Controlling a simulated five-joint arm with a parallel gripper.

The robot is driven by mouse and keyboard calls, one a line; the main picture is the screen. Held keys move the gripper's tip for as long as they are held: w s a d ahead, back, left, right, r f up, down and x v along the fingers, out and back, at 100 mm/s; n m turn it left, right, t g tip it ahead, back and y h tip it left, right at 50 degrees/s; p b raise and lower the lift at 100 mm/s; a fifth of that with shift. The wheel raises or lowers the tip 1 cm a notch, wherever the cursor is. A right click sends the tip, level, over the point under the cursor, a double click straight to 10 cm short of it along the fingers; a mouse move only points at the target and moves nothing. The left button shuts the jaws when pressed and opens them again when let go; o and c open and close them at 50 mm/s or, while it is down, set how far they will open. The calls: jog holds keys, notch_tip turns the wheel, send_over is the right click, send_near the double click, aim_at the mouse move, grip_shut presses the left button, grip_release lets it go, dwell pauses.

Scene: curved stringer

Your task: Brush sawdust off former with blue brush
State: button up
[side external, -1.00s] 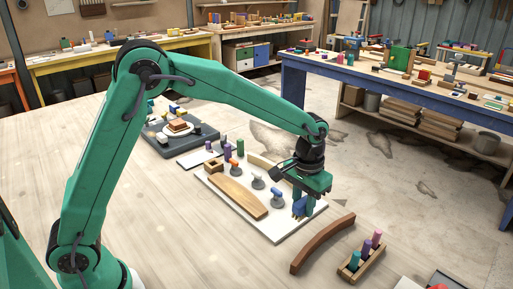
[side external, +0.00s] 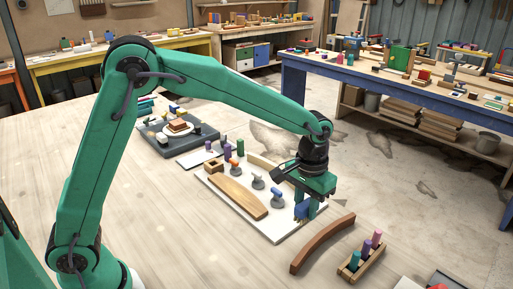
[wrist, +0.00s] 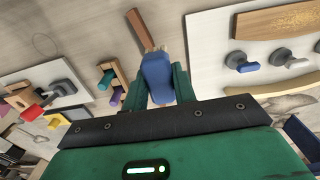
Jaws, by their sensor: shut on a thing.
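The former is most likely the pale curved wooden block (side external: 238,197) on the white board (side external: 275,232); it also shows at the upper right of the wrist view (wrist: 280,22). My gripper (side external: 306,212) is over the board's right end, to the right of the former and apart from it. It is shut on the blue brush (side external: 301,210). In the wrist view the brush's blue body (wrist: 157,76) sits between my fingers, which hide its sides.
Clamps, one blue-topped (side external: 276,195), stand on the board between the former and my gripper. A dark curved strip (side external: 322,243) lies right of the board. Beyond it is a peg rack (side external: 361,262). A grey tray (side external: 180,138) lies behind. The table's front left is clear.

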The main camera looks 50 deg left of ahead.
jog(key=shift+w+a, duration=0.15)
jog(key=shift+a, duration=0.4)
jog(key=a+f, duration=0.2)
jog(key=a, duration=1.7)
send_over(250, 203)
jog(key=shift+f, duration=3.85)
jog(key=shift+w+a+f, duration=0.1)
jog(key=shift+a, duration=0.75)
jog(key=shift+c, duration=0.3)
jog(key=shift+a, duration=6.05)
jog(key=shift+d, duration=6.9)
jog(key=shift+a, duration=7)
jog(key=shift+d, duration=6.9)
notch_tip(250, 203, up, 8)
jog(key=shift+r, duration=0.2)
